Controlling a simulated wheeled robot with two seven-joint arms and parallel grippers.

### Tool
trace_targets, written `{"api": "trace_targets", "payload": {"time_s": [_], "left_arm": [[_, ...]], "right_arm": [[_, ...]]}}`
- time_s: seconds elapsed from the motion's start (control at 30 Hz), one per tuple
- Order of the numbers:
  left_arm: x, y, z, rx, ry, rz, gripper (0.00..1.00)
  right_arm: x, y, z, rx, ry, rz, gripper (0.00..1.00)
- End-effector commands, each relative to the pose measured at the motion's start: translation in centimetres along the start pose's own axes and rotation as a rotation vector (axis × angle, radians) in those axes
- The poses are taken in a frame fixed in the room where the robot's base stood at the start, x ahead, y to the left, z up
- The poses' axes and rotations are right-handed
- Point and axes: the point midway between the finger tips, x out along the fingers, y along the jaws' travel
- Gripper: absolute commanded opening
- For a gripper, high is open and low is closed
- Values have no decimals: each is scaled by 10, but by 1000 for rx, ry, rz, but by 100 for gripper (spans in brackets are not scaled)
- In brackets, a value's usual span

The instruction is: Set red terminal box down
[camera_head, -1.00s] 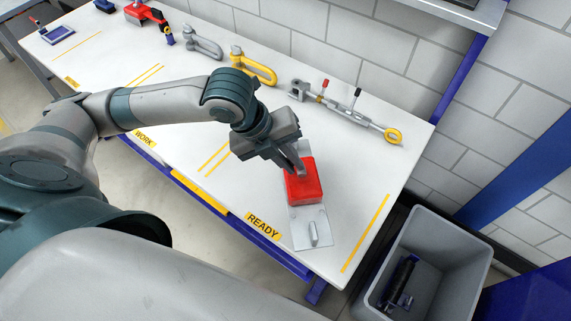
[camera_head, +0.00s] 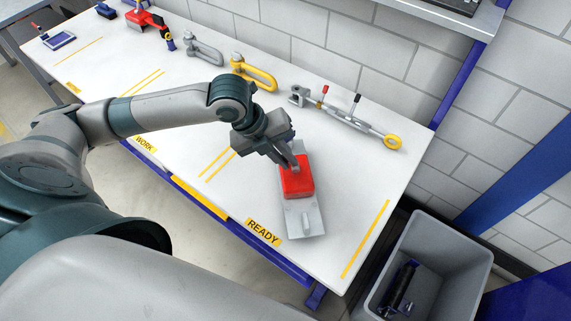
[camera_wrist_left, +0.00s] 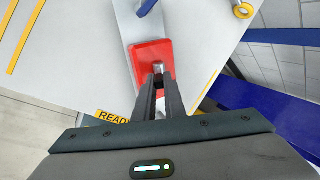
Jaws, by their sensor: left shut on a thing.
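The red terminal box (camera_head: 297,182) sits on a long grey metal plate (camera_head: 306,216) with a small upright handle at its near end. My left gripper (camera_head: 294,165) is above the box. In the left wrist view its fingers (camera_wrist_left: 158,80) are shut on a small metal part on top of the red box (camera_wrist_left: 148,55). The plate lies over the white bench (camera_head: 360,180), between the READY label (camera_head: 263,231) and the long yellow line at the right. I cannot tell whether it touches the bench top. My right gripper does not show.
Along the back of the bench lie a turnbuckle-like rod with a yellow eye (camera_head: 345,118), a yellow shackle (camera_head: 253,73) and a grey shackle (camera_head: 203,47). A grey bin (camera_head: 440,250) with a dark item stands beyond the right end. The bench right of the plate is clear.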

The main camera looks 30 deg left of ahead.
Motion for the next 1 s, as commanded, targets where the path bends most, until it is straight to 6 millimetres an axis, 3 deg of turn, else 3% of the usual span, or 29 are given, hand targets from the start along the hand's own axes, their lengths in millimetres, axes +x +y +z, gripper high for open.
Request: {"api": "trace_targets", "payload": {"time_s": [0.3,0.7,0.73,0.8,1.0], "left_arm": [[27,13,-1,0,1,-1,0],[30,15,0,1,0,-1,0],[31,16,-1,1,1,1,15],[31,16,-1,1,1,1,28],[31,16,-1,0,1,1,28]], "right_arm": [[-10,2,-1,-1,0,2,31],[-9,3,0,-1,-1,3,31],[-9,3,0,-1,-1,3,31],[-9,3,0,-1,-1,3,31],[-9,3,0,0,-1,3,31]]}}
